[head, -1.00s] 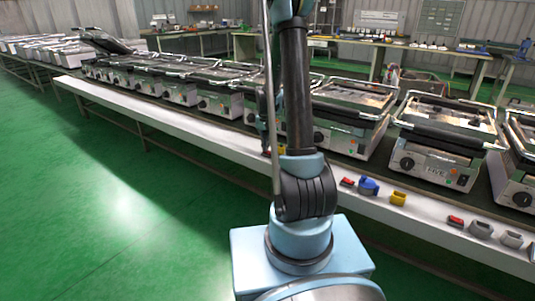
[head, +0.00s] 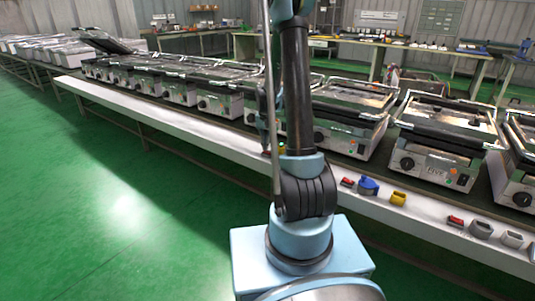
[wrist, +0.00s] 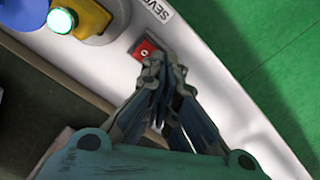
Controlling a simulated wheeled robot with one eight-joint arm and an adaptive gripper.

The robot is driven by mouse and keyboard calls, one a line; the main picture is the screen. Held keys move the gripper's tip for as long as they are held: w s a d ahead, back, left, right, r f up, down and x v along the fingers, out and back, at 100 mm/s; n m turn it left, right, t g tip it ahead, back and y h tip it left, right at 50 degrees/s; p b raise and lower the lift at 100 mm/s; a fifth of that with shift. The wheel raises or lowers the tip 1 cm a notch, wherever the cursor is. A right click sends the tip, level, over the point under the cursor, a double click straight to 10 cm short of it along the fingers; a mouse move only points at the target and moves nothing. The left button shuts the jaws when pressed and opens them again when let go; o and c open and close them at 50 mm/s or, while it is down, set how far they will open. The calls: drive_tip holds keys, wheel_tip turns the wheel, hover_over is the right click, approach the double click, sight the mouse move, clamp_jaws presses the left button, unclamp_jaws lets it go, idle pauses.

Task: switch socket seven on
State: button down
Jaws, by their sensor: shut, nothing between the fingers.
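In the wrist view a red rocker switch (wrist: 143,50) with a white mark sits on the white ledge beside a label (wrist: 158,10) whose visible letters read "SEVE". My gripper (wrist: 158,64) is shut and empty, with its tips at the switch's lower right edge, covering part of it. I cannot tell whether they touch it. A blue socket (wrist: 20,14) is at the far left. In the head view my arm hides most of this spot.
The white ledge (head: 180,132) runs along the front of the table. A grill marked FIVE (head: 440,165) stands at right, with another red switch (head: 347,182), blue socket (head: 368,186) and yellow socket (head: 398,198) before it. Green floor in front is clear.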

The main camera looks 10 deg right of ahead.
drive_tip(key=shift+r, duration=2.75)
